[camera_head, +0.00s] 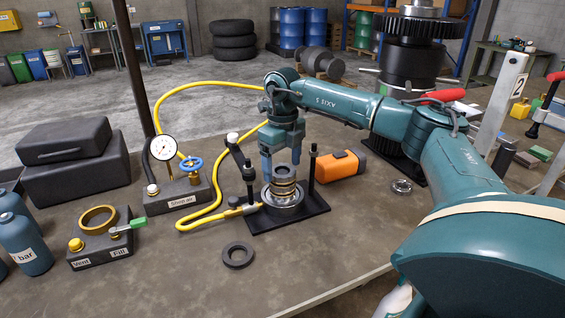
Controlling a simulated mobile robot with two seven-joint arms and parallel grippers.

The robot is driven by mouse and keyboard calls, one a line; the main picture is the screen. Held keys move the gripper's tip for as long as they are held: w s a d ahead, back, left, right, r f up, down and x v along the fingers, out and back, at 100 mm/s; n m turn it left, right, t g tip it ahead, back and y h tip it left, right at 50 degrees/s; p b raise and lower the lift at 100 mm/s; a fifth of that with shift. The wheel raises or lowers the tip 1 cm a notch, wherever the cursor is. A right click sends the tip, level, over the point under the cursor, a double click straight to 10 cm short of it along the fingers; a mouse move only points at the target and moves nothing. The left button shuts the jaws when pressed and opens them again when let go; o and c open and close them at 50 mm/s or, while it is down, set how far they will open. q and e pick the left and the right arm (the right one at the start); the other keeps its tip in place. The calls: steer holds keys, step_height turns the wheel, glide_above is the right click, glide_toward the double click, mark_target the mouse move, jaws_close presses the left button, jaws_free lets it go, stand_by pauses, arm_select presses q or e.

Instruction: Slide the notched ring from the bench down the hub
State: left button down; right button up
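The hub (284,187) stands upright on a black base plate (310,215), with brass-coloured and dark bands stacked around it and a wide metal ring at its foot. My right gripper (282,172) points down over the hub, its two blue fingers apart, one on each side of the hub's upper part. I cannot tell whether the fingers press on a ring there. A dark flat ring (229,262) lies loose on the bench in front of the plate. Its notches are too small to make out, so I cannot tell if it is the notched ring. My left gripper is out of view.
Black posts (312,172) rise beside the hub. A yellow hose (205,222) runs to the plate. A gauge stand (183,196) and a brass ring (84,218) on a labelled block are left. An orange-black block (338,167) and small metal ring (402,187) lie right.

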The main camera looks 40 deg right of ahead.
steer(key=shift+o, duration=0.6)
steer(key=shift+r, duration=0.35)
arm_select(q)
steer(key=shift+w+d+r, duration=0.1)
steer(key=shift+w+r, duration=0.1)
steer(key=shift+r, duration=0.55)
arm_select(e)
step_height(320, 180, up, 20)
steer(key=shift+f, duration=0.25)
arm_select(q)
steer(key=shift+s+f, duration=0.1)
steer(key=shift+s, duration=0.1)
